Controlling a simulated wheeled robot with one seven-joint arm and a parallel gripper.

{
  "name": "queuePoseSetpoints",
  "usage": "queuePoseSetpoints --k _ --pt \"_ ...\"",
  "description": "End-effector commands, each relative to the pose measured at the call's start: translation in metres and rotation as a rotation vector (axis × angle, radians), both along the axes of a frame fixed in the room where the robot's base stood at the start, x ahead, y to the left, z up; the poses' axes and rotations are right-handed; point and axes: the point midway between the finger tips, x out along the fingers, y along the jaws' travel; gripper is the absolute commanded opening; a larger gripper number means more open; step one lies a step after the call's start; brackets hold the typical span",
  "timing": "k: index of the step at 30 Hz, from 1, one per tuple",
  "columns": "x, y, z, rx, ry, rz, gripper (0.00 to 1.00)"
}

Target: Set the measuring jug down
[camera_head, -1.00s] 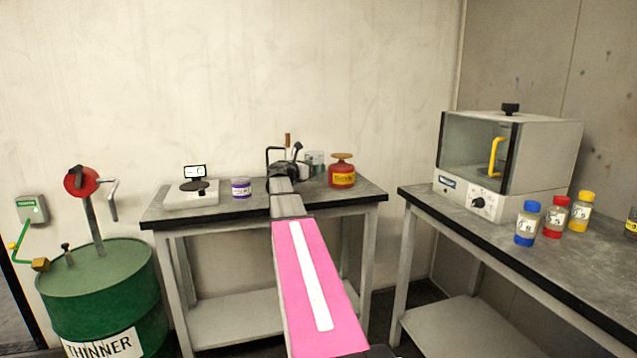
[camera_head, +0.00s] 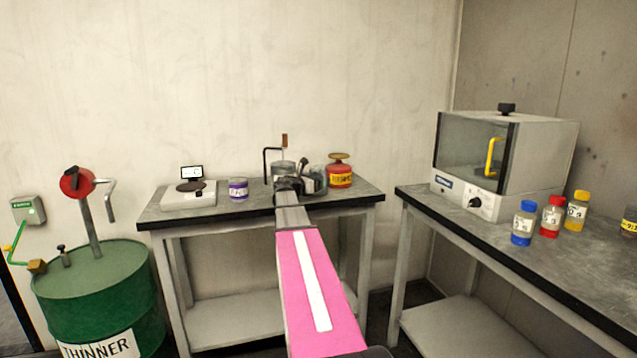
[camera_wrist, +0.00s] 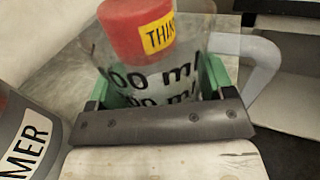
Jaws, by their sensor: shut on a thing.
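The measuring jug is clear, with black ml markings and a pale handle, in the wrist view (camera_wrist: 140,78). My gripper (camera_wrist: 155,92) is shut on it, with a green finger on each side. In the head view the jug (camera_head: 319,178) shows partly behind my gripper (camera_head: 301,182), low over the right half of the back bench (camera_head: 350,197). Whether its base touches the bench top is hidden.
A red can (camera_head: 340,174) with a yellow label stands close right of the jug. A grey pot (camera_head: 283,169) with a crank stands to its left. A purple-labelled jar (camera_head: 238,189) and a scale (camera_head: 189,197) are further left. The bench's right end is clear.

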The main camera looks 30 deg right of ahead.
Motion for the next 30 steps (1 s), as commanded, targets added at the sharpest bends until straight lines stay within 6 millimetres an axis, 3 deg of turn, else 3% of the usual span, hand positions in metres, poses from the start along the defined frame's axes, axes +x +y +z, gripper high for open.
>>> queuePoseSetpoints --k 2,3,5,6,17,30 --pt "0.0 0.0 -0.002 0.0 0.0 0.0 0.48" --pt "0.0 0.0 -0.003 0.0 0.0 0.0 0.79" --pt "0.0 0.0 -0.002 0.0 0.0 0.0 0.98" --pt "0.0 0.0 -0.002 0.0 0.0 0.0 1.0" --pt "-0.002 0.008 0.0 0.0 0.0 0.001 1.0" --pt "-0.015 0.09 0.0 0.0 0.0 0.002 1.0"
